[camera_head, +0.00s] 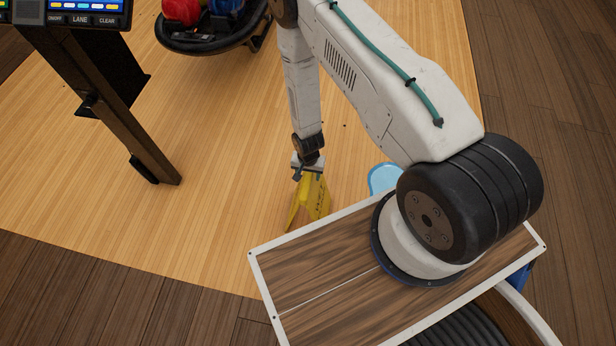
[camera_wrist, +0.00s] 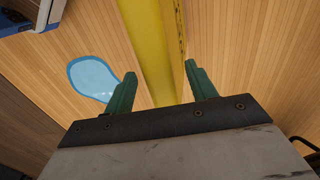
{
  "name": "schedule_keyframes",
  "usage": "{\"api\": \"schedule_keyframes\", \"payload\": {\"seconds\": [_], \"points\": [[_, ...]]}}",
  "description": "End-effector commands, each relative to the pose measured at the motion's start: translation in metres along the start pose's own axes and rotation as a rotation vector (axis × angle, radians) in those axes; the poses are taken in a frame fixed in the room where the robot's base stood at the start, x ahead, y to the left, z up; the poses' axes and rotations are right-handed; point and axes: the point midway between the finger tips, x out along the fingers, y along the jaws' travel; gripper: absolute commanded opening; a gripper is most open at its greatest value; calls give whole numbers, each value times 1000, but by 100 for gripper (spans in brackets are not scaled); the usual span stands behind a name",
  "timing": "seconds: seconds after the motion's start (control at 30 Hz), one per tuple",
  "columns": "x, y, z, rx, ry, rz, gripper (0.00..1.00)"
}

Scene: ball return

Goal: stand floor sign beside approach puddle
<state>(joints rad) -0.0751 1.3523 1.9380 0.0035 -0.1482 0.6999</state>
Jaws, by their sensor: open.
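The yellow floor sign (camera_head: 312,196) stands upright, legs spread, on the light wood floor in the head view. In the wrist view its yellow top (camera_wrist: 158,50) passes between my two green fingers. My gripper (camera_wrist: 158,82) is open around the sign's upper part, with a gap on the right side; whether the left finger touches it I cannot tell. In the head view my gripper (camera_head: 308,172) is right at the sign's top. The light blue puddle (camera_head: 383,178) lies to the right of the sign, partly hidden by my arm. It also shows at left in the wrist view (camera_wrist: 92,78).
A ball return (camera_head: 212,32) with red and blue balls stands at the top. A dark console post (camera_head: 105,95) with a screen stands at left. The light floor between post and sign is clear. Darker planks (camera_head: 560,130) border it.

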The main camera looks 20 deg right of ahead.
Motion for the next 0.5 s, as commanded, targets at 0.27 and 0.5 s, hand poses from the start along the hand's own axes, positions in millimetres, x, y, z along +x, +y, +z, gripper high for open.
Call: {"api": "schedule_keyframes", "payload": {"seconds": [0.27,0.5], "points": [[-61,-1,-1,0,2,-2,56],[-89,0,0,0,1,-1,56]]}}
